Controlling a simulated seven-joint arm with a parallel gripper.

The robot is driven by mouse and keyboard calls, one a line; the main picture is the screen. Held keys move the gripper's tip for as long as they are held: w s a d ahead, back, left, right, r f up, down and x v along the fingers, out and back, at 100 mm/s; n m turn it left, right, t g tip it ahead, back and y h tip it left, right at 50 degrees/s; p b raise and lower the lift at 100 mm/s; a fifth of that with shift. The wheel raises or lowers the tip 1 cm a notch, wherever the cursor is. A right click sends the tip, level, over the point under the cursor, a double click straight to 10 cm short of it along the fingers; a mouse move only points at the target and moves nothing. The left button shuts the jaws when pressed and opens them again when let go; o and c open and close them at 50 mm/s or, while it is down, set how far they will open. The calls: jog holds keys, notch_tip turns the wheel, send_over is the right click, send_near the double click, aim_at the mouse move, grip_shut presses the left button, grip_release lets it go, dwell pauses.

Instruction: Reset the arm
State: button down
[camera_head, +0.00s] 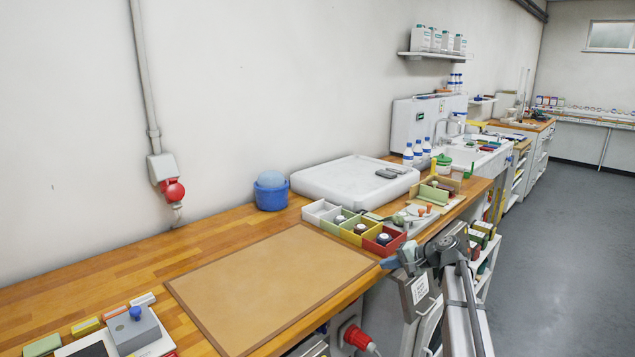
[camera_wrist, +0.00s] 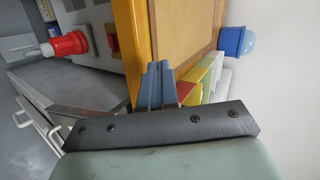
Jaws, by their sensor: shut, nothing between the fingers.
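My gripper (camera_head: 386,263) is at the front edge of the wooden bench (camera_head: 110,264), just in front of the red bin of the coloured bins. Its blue-grey fingers (camera_wrist: 158,68) are together and show nothing between them in the wrist view. My arm reaches in from the lower right of the head view. The wrist view is turned on its side, with the bench edge and the brown mat beyond the fingertips.
A brown mat (camera_head: 270,282) lies bare on the bench. Behind my gripper stand the coloured bins (camera_head: 360,232) with dark-and-white items. A blue tub (camera_head: 270,192) and a white tray (camera_head: 345,184) stand near the wall. A grey block (camera_head: 137,333) with a blue knob is at lower left.

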jog(key=s+a+f+g+h, duration=0.1)
jog(key=s+a+f+g, duration=0.1)
jog(key=s+f, duration=0.75)
jog(key=s+a+f+n+g+h, duration=0.15)
jog(key=s+f, duration=0.35)
jog(key=f, duration=1)
jog(key=s+a+f+g+h, duration=0.1)
jog(key=s+a+f+g, duration=0.15)
jog(key=s+f, duration=0.75)
jog(key=s+f+n+g+h, duration=0.1)
jog(key=s+f+g+h, duration=0.1)
jog(key=s+f, duration=0.4)
jog(key=s+d+f+n+g+h, duration=0.1)
jog(key=s+f, duration=0.4)
jog(key=s, duration=1.2)
jog(key=s+f+n+g+h, duration=0.3)
jog(key=s+f, duration=0.3)
jog(key=s, duration=0.6)
jog(key=shift+s+d+f+g, duration=0.15)
jog(key=shift+f+g, duration=0.15)
jog(key=shift+g, duration=0.4)
jog(key=c, duration=1.9)
grip_release()
